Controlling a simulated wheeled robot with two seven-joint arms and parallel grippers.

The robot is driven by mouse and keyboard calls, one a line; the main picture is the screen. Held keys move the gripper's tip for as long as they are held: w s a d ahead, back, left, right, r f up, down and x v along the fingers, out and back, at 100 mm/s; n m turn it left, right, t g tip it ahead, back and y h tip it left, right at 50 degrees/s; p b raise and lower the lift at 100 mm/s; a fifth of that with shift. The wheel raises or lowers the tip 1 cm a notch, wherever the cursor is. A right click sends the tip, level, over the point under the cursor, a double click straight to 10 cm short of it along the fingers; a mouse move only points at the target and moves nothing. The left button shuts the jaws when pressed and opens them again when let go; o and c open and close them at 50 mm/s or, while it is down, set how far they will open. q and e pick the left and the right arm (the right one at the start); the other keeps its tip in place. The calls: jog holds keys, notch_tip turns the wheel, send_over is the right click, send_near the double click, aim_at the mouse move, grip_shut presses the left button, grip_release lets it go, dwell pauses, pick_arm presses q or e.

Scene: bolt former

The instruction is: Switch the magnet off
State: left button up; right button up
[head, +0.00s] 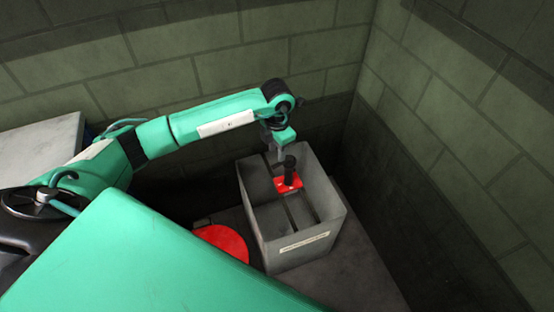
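A red block with an upright black handle (289,177), which looks like the magnet, sits inside an open grey box (297,252) in the middle of the view. My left arm reaches in from the left, and my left gripper (281,154) points down over the back of the box, just behind and left of the black handle. The fingers are small and dark, so I cannot tell whether they touch the handle or how far apart they are. The lower side of the red block is hidden in the box. My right gripper is not in view.
The box has inner dividers and a pale label on its front. A red round object (222,243) lies left of it, partly hidden by my body. Block walls (447,165) close in behind and to the right. A light grey surface (36,146) stands at far left.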

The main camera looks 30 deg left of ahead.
aim_at(277, 163)
pick_arm(q)
jog(key=shift+f, duration=2.65)
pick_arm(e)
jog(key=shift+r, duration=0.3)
pick_arm(q)
grip_shut()
jog(key=shift+w+a+m+b, duration=0.25)
jog(key=shift+m+b, duration=0.25)
jog(key=shift+m, duration=0.25)
jog(key=shift+w+a+m+b, duration=0.1)
jog(key=shift+a+m+b, duration=0.15)
jog(key=shift+m+b, duration=0.4)
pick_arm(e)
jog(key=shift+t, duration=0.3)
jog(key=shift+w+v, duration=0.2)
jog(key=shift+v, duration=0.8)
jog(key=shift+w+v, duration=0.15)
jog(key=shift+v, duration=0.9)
